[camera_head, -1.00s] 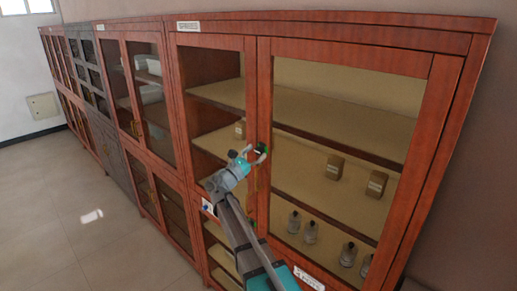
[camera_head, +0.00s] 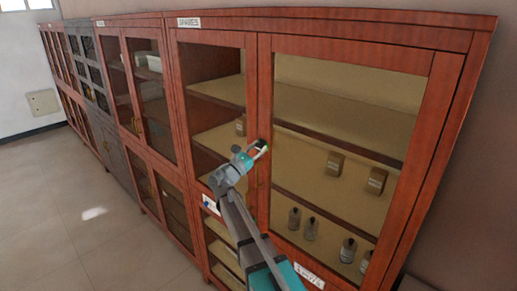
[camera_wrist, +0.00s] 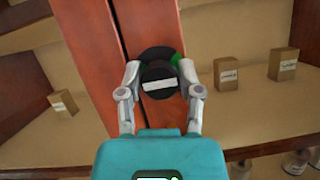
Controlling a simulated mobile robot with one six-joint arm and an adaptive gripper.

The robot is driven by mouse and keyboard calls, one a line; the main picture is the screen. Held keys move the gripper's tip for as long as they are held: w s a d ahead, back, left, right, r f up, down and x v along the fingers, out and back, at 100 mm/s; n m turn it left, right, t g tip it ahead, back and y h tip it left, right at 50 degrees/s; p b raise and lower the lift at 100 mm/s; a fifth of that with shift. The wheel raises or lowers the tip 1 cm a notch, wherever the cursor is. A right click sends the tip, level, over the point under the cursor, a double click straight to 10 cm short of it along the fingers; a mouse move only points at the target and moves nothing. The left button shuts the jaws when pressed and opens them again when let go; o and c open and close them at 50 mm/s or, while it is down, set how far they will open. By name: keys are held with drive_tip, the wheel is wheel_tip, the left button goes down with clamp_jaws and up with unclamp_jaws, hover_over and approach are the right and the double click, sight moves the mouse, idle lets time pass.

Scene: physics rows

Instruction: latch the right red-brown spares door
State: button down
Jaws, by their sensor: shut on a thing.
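The right red-brown spares door (camera_head: 437,120) is a wooden frame around a large glass pane, and it looks flush with the cabinet front. On its left stile is a round black knob (camera_wrist: 158,82) with a white bar and a green patch on the ring behind it. In the wrist view the white bar lies nearly level. My gripper (camera_head: 258,150) is at this knob, and its two fingers (camera_wrist: 160,76) are shut on the knob's sides. In the head view the fingers and arm hide most of the knob.
The left spares door (camera_head: 250,90) stands beside it under a SPARES label (camera_head: 188,22). Small boxes (camera_head: 335,163) and bottles (camera_head: 311,228) stand on shelves behind the glass. More cabinets run along the wall to the left. The floor (camera_head: 90,190) at left is clear.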

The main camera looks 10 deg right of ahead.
drive_tip(key=shift+w+m+g, duration=0.15)
drive_tip(key=shift+m+g, duration=0.15)
drive_tip(key=shift+m, duration=0.4)
drive_tip(key=m+g, duration=0.1)
drive_tip(key=m, duration=0.1)
drive_tip(key=shift+a+r+m+h+p, duration=0.1)
drive_tip(key=shift+m+h+p, duration=0.2)
drive_tip(key=shift+m+p, duration=0.1)
drive_tip(key=m+g, duration=0.1)
drive_tip(key=m, duration=0.1)
drive_tip(key=m+g+p, duration=0.1)
drive_tip(key=m, duration=0.2)
drive_tip(key=shift+g, duration=0.3)
drive_tip(key=m+g+p, duration=0.2)
drive_tip(key=m, duration=0.3)
drive_tip(key=shift+m+g+y+p, duration=0.55)
drive_tip(key=shift+m+p, duration=0.2)
drive_tip(key=shift+m, duration=0.75)
drive_tip(key=shift+c, duration=1.5)
unclamp_jaws()
drive_tip(key=shift+o, duration=0.2)
